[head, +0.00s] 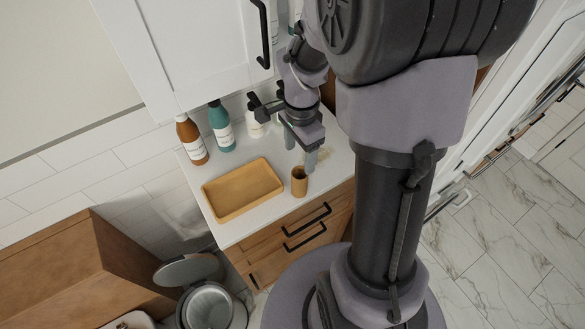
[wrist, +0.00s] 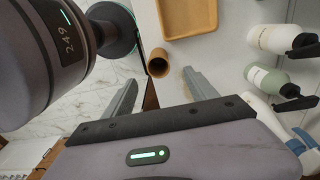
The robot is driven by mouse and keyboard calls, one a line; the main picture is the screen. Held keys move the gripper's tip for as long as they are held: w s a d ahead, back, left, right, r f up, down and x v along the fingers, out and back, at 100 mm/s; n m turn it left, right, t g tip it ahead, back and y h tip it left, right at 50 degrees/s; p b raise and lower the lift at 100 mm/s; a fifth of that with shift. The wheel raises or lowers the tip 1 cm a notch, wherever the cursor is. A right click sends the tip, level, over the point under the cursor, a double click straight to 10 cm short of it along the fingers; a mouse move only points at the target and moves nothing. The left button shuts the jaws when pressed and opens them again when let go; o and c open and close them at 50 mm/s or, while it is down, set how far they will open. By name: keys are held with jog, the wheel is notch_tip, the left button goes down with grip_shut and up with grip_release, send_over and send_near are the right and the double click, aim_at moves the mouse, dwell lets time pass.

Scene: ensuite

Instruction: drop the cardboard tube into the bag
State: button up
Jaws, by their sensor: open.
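The cardboard tube (head: 299,182), a short brown open-topped cylinder, stands upright near the front edge of the white counter, right of the tan tray. In the wrist view the tube (wrist: 158,63) lies just beyond the fingertips, roughly midway between them. My gripper (head: 310,160) is above and close to the tube; in the wrist view my gripper (wrist: 160,85) shows two spread fingers with nothing between them. No bag can be made out for certain; an open grey bin (head: 208,308) stands on the floor at lower left, its inside only partly seen.
The tan tray (head: 238,190) sits empty on the counter (head: 232,229). An orange-brown bottle (head: 190,139), a teal bottle (head: 221,127) and pale bottles stand along the wall. A white cabinet (head: 190,45) hangs above. Wooden drawers (head: 300,232) with black handles are below.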

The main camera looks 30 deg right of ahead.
aim_at(300, 183)
jog(key=f+b, duration=0.1)
jog(key=f, duration=0.3)
jog(key=f+b, duration=0.1)
jog(key=f, duration=0.2)
jog(key=f+b, duration=0.1)
jog(key=f, duration=0.3)
jog(key=shift+s+a+f, duration=0.15)
jog(key=shift+a+f, duration=0.15)
jog(key=shift+f, duration=0.05)
jog(key=shift+r, duration=0.1)
grip_shut()
jog(key=shift+r, duration=0.1)
